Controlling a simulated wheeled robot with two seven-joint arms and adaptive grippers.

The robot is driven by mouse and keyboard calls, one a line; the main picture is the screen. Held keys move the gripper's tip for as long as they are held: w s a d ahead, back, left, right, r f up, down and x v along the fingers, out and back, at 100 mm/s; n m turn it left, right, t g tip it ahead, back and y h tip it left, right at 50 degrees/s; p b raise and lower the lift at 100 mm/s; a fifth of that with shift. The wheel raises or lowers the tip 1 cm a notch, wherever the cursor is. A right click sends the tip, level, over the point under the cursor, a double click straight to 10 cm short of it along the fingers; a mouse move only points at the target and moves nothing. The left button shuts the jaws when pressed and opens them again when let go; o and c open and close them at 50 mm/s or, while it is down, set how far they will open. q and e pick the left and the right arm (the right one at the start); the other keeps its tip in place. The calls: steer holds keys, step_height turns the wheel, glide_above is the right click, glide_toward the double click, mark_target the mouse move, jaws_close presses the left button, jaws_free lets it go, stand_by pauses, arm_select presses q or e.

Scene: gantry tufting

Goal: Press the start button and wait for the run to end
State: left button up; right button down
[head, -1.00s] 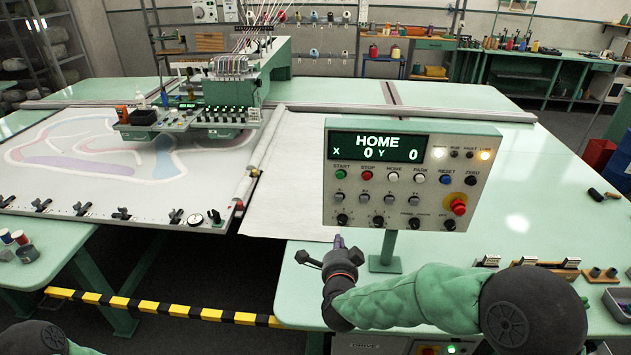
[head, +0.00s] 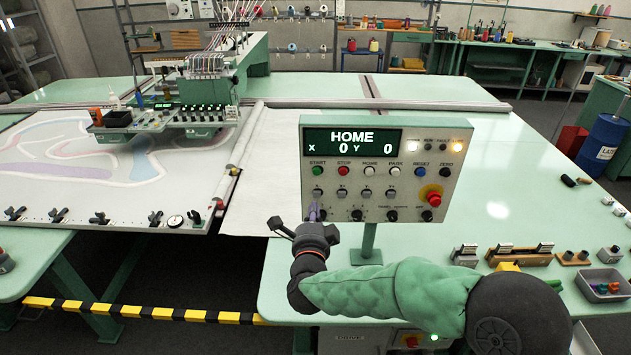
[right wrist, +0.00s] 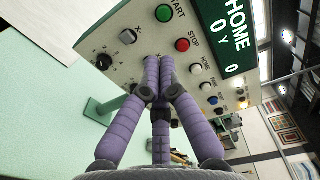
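The control panel (head: 381,170) stands on a post on the green table, its display (head: 351,141) reading HOME, X 0, Y 0. The green START button (head: 318,171) is at its upper left, left of the red STOP button (head: 344,171). My right gripper (head: 314,212) is in front of the panel's lower left, below START. My left gripper is out of view.
The tufting head (head: 190,110) stands over a white cloth frame (head: 90,190) with a coloured pattern at the left. A white and an amber lamp glow on the panel. A grey tray (head: 603,285) and small blocks lie at the right. A yellow-black bar (head: 140,311) runs low in front.

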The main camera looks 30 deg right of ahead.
mark_target(316, 175)
steer(key=x, duration=1.3)
steer(key=shift+w+d+b, duration=0.15)
steer(key=shift+b, duration=0.15)
steer(key=shift+f, duration=0.1)
